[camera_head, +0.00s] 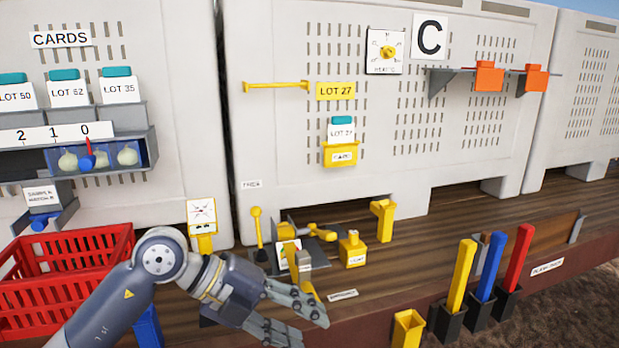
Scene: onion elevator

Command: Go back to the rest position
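My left gripper (306,322) reaches in from the lower left, over the front edge of the wooden bench (450,215). Its fingers are spread apart and I see nothing held between them. Small yellow tools and a grey bracket (318,235) stand on the bench just beyond the fingers. The fingers overlap the lower part of this group in the view, and I cannot tell if they touch. My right gripper is not in view.
A red basket (65,262) stands at the left beside my arm. Yellow, blue and red bars (488,272) stand upright in black holders at the right front. A yellow holder (408,328) is at the bottom. Panels (290,130) with shelves and cards rise behind the bench.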

